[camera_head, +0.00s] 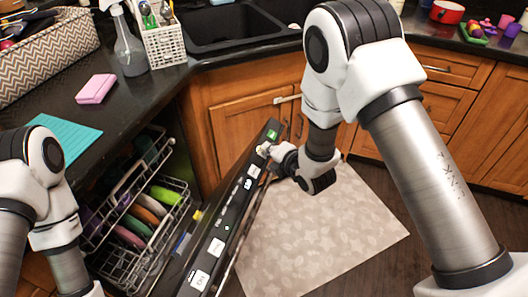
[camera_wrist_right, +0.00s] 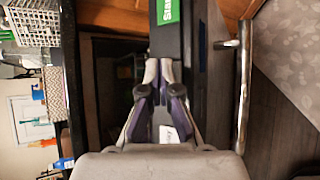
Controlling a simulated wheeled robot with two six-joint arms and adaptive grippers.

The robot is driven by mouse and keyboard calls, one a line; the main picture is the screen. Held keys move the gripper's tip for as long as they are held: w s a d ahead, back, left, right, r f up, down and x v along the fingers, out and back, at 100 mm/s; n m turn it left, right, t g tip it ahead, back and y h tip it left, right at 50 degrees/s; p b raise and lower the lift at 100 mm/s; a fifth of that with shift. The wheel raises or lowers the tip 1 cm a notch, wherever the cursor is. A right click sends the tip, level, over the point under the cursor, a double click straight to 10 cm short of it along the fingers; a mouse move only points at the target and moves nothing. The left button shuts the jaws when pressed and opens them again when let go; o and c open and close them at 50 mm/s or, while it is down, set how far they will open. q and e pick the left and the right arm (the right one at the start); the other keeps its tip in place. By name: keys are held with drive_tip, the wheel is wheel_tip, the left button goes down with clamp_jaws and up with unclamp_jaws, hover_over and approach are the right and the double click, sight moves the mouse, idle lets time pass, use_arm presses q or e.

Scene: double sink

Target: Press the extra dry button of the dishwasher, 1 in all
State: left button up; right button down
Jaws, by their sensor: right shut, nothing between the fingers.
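The dishwasher door (camera_head: 227,215) is tilted open, its dark top edge carrying a row of white labels and a green label (camera_head: 272,134) at the far end. In the right wrist view the green label (camera_wrist_right: 166,11) reads "Sta…", cut off by the frame. My right gripper (camera_head: 263,151) is shut and empty at the far part of this edge, just nearer than the green label. Its fingertips (camera_wrist_right: 158,66) lie over the dark strip; I cannot tell whether they touch. A white label (camera_wrist_right: 168,133) shows partly between the fingers. The label texts are too small to tell which is extra dry.
A dish rack (camera_head: 130,262) with several coloured plates stands pulled out left of the door. The counter holds a pink sponge (camera_head: 96,89), a spray bottle (camera_head: 129,50) and a white utensil basket (camera_head: 164,45). A patterned mat (camera_head: 320,235) covers the floor at right.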

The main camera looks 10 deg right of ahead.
idle(0.4)
drive_tip(key=shift+s+d+r+p, duration=0.2)
drive_tip(key=shift+d+r+p, duration=0.15)
drive_tip(key=shift+r, duration=0.3)
drive_tip(key=r+p, duration=0.1)
drive_tip(key=s+d+r, duration=0.1)
drive_tip(key=r, duration=0.1)
drive_tip(key=r+p, duration=0.1)
drive_tip(key=shift+s+d+r+p, duration=0.15)
drive_tip(key=shift+d+r+p, duration=0.05)
drive_tip(key=shift+d+p, duration=0.2)
idle(0.5)
